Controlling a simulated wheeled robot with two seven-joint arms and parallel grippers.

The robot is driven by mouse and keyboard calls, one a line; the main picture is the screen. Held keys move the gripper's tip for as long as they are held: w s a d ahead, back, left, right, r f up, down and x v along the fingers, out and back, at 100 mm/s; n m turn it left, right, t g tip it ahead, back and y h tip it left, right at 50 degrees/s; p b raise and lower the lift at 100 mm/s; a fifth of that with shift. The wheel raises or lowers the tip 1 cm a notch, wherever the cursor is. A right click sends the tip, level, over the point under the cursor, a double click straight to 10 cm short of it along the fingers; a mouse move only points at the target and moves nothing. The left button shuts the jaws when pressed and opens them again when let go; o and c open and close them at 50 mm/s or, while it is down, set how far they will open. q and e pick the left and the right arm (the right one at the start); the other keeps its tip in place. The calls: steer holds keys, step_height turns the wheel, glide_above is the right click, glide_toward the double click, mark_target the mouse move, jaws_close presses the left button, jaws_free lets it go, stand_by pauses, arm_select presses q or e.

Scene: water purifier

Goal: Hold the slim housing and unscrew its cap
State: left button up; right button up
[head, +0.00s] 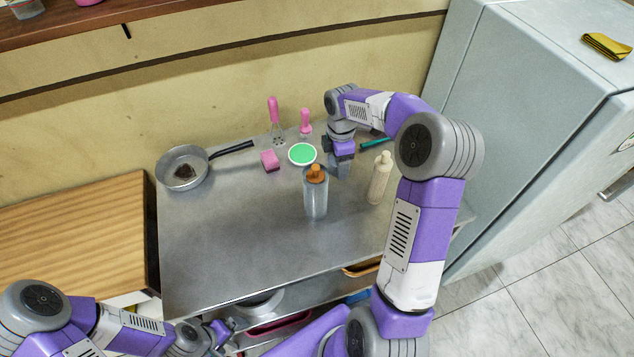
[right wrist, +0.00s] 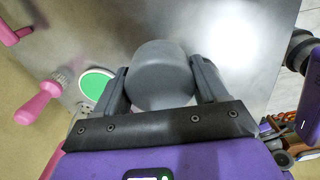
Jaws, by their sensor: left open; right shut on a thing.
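My right gripper (head: 341,165) is low over the back of the metal worktop, behind the clear bottle. In the right wrist view its two fingers (right wrist: 165,92) are closed on opposite sides of a grey cylinder with a round top (right wrist: 162,72), which looks like the slim housing. I cannot tell its cap from its body. In the head view this cylinder is mostly hidden by the gripper and the bottle. My left gripper (head: 222,335) is open and empty, low at the front edge of the worktop, well away from the cylinder.
On the worktop (head: 240,240) stand a clear bottle with an orange cap (head: 316,195) and a beige bottle (head: 380,178). A green-topped dish (head: 302,154), a pink sponge (head: 270,160), pink-handled tools (head: 274,115) and a pan (head: 183,168) lie behind. The front left is clear.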

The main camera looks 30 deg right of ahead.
mark_target(336, 187)
step_height(336, 187, down, 9)
steer(key=shift+f+b, duration=0.1)
steer(key=shift+b, duration=0.9)
steer(key=shift+f, duration=0.2)
steer(key=o, duration=1.2)
steer(key=shift+c, duration=0.2)
step_height(336, 187, up, 12)
steer(key=p, duration=0.2)
steer(key=shift+r+p, duration=0.25)
steer(key=shift+p, duration=0.05)
steer(key=shift+f, duration=0.1)
